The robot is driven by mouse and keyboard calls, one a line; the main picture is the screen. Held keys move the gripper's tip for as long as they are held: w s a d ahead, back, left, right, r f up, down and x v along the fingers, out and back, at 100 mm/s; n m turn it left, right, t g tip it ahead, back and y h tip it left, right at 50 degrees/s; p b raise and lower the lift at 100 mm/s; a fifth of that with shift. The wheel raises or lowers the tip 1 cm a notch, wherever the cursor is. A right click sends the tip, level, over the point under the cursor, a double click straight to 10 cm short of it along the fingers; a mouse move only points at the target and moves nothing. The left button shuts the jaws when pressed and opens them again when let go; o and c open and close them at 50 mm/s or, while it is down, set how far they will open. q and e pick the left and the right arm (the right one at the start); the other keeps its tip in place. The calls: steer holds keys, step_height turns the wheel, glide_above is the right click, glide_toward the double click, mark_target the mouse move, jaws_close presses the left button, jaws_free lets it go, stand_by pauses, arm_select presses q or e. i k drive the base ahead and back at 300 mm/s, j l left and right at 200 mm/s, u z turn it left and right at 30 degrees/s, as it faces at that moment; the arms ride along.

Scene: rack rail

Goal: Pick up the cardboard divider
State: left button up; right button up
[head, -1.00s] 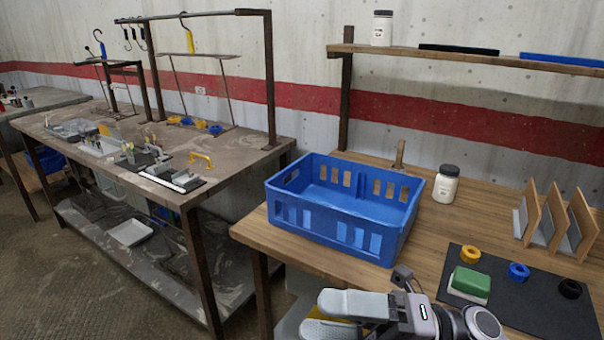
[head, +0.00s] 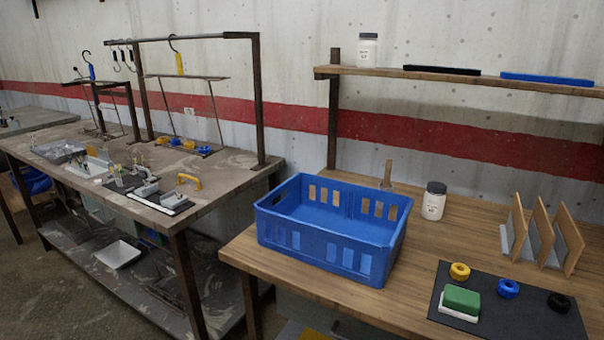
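Nothing in the head view is plainly a single cardboard divider. The closest match is the set of brown upright panels (head: 540,232) standing in a row at the right end of the wooden table, with grey plates between them. They lean slightly, and I cannot tell whether they are cardboard or wood. The open blue crate (head: 330,245) stands at the table's left front; from this angle I see no divider in it, but part of its floor is hidden. Neither of my grippers shows in the head view.
A black mat (head: 540,318) holds a green-and-white sponge block (head: 461,300) and yellow, blue and black tape rolls. A white jar (head: 434,203) stands behind, right of the crate. A shelf (head: 460,80) runs above. A cluttered workbench (head: 225,190) is at left. Table space right of the crate is free.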

mark_target(520, 224)
steer(key=j+z, duration=0.1)
steer(key=z, duration=0.3)
steer(key=j+z, duration=0.1)
steer(key=z, duration=0.25)
steer(key=i+j+z, duration=0.1)
steer(key=z, duration=0.3)
steer(key=j+z, duration=0.1)
steer(key=z, duration=0.3)
